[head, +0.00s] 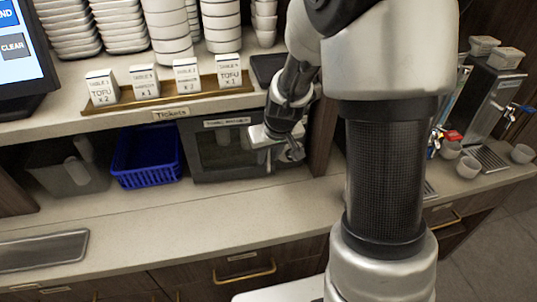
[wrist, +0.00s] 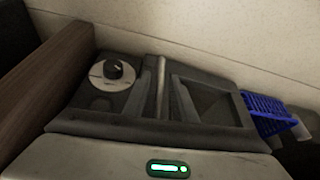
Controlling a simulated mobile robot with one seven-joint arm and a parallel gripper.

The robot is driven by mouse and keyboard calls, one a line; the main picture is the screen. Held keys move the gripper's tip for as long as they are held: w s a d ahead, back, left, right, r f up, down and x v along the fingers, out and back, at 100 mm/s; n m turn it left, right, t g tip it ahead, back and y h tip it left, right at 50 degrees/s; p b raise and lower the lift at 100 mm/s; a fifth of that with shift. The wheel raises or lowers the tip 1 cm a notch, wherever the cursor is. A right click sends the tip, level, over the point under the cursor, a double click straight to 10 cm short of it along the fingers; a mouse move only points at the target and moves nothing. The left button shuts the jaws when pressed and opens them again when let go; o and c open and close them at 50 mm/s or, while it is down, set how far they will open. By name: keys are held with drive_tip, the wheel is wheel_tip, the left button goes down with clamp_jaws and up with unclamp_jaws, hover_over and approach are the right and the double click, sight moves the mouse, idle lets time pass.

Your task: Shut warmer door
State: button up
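The warmer (head: 215,155) is a dark box with a label strip and a window in its front, under the shelf. Its door (head: 222,148) looks upright and about flush with the front, but its right side is hidden behind my gripper, so I cannot tell whether it is fully shut. My gripper (head: 290,152) is at the right part of the warmer's front, close to it. The wrist view shows a round knob (wrist: 113,71) on a pale disc and an upright pale bar (wrist: 161,88) that looks like the door handle.
A blue basket (head: 147,157) stands left of the warmer, also seen in the wrist view (wrist: 268,113). A wooden panel (head: 322,136) is close on the right. The counter (head: 200,215) in front is clear. Ticket stands (head: 187,76) and stacked bowls are on the shelf above.

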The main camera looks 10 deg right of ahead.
clamp_jaws()
drive_tip(key=shift+w+d+f+b, duration=0.25)
drive_tip(key=shift+w+b, duration=0.35)
drive_tip(key=shift+b, duration=0.4)
drive_tip(key=shift+w+n+b, duration=0.3)
drive_tip(key=shift+n+b, duration=0.05)
drive_tip(key=shift+n, duration=0.05)
drive_tip(key=shift+w+r, duration=0.15)
drive_tip(key=shift+r, duration=0.15)
drive_tip(key=shift+o, duration=1)
unclamp_jaws()
drive_tip(key=shift+w, duration=0.1)
drive_tip(key=shift+r, duration=0.1)
drive_tip(key=v, duration=1.7)
drive_tip(key=shift+d+p, duration=0.3)
drive_tip(key=shift+p, duration=0.15)
drive_tip(key=shift+r, duration=0.1)
